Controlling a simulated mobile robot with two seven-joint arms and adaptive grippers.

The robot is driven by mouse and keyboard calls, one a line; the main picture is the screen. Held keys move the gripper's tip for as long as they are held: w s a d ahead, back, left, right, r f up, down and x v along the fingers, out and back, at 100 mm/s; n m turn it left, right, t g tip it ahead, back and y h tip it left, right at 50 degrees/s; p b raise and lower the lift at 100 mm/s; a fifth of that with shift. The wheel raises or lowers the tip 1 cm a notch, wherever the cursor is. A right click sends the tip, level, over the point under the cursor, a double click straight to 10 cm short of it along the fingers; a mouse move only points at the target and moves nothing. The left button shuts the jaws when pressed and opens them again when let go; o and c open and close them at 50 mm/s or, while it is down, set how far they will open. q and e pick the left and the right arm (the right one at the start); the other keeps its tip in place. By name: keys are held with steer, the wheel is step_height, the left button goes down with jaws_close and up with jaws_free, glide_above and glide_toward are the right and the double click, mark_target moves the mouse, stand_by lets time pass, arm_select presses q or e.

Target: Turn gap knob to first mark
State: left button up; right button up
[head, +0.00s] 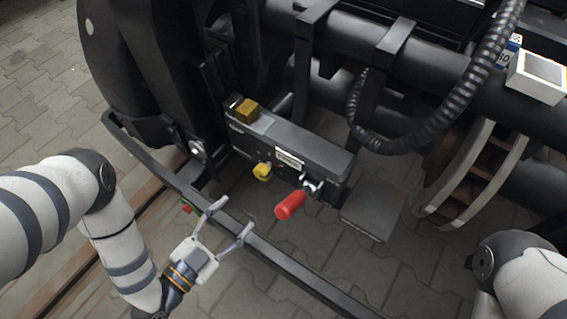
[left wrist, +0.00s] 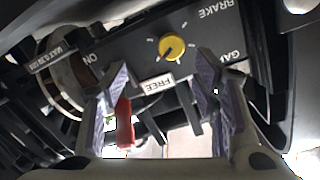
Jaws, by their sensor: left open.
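The yellow gap knob (head: 262,171) sits on the side face of a black brake box (head: 325,150). In the left wrist view the knob (left wrist: 172,47) is round, with a dark pointer line towards its lower left and small white marks around it on the panel. My left gripper (head: 233,216) is open and empty, in front of the box and apart from the knob. In the left wrist view its fingers (left wrist: 164,78) are spread, and the knob shows between and above the tips. My right gripper is out of view.
A red-handled lever (head: 290,205) hangs from the box, right of the knob; its handle (left wrist: 124,122) shows near a left gripper finger. A black rail (head: 270,255) runs below the box. A corrugated hose (head: 440,120) and a white box (head: 537,77) are at right.

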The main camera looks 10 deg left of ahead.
mark_target(260, 175)
arm_select(q)
steer(key=shift+w+a+r+t, duration=0.15)
steer(key=shift+w+t, duration=0.15)
steer(key=shift+w, duration=0.3)
steer(key=shift+w+r+t, duration=0.1)
steer(key=shift+w+t, duration=0.2)
steer(key=shift+w, duration=0.25)
steer(key=b+x, duration=0.3)
steer(key=x, duration=0.7)
steer(key=shift+w+r, duration=0.15)
steer(key=shift+w, duration=0.2)
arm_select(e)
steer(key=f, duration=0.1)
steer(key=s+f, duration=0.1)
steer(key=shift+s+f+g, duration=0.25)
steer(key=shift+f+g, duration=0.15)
arm_select(q)
steer(key=shift+c, duration=0.3)
steer(key=c, duration=1.1)
